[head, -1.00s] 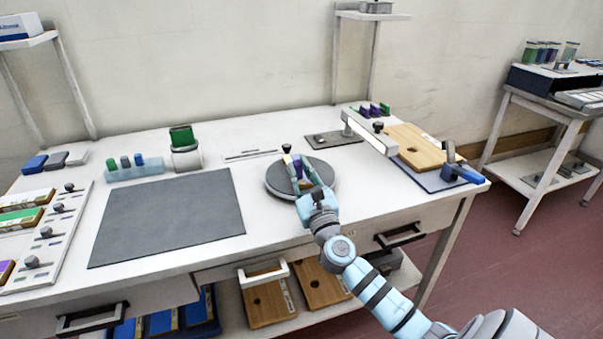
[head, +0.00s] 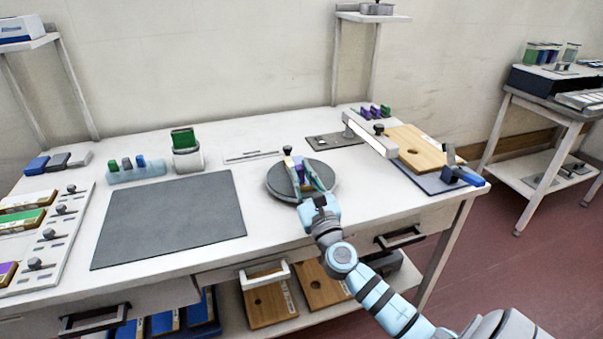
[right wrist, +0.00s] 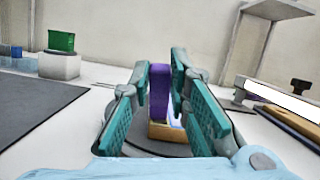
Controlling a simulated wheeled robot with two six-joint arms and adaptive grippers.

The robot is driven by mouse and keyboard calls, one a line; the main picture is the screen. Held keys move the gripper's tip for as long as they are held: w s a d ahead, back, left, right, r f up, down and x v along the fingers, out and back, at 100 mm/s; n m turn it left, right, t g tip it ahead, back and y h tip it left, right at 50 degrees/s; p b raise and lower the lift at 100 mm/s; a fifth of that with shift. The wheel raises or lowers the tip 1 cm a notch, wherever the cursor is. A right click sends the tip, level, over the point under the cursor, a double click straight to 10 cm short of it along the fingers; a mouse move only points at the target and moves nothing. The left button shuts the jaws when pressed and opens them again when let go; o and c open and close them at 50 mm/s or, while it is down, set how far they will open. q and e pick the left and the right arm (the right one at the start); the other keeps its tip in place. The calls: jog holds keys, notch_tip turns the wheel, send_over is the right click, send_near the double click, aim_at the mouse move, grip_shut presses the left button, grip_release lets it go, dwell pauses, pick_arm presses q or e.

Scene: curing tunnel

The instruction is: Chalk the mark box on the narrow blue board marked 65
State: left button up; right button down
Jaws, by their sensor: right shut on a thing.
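My right gripper (head: 306,176) is over the round grey turntable (head: 330,189), its arm coming in from the lower right. It is shut on an upright purple block (right wrist: 158,86), which stands between the teal fingers in the right wrist view. A tan piece (right wrist: 165,133) shows low behind the fingers, and the fingers partly hide both. Several blue boards (head: 164,322) lie on the shelf under the bench; I cannot read a 65 on any. A pale blue holder (head: 120,178) carries green, grey and blue sticks. My left gripper is not in view.
A dark grey mat (head: 170,220) lies left of the turntable. A green block sits on a white stand (head: 187,160) behind the mat. Wooden boards (head: 270,303) lie on the lower shelf.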

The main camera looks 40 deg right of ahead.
jog(key=shift+w+d+r, duration=0.1)
jog(key=shift+w+d, duration=0.1)
jog(key=shift+w, duration=0.3)
notch_tip(320, 180, up, 6)
jog(key=p, duration=0.6)
notch_tip(320, 180, up, 3)
jog(key=p, duration=0.3)
jog(key=shift+s, duration=0.1)
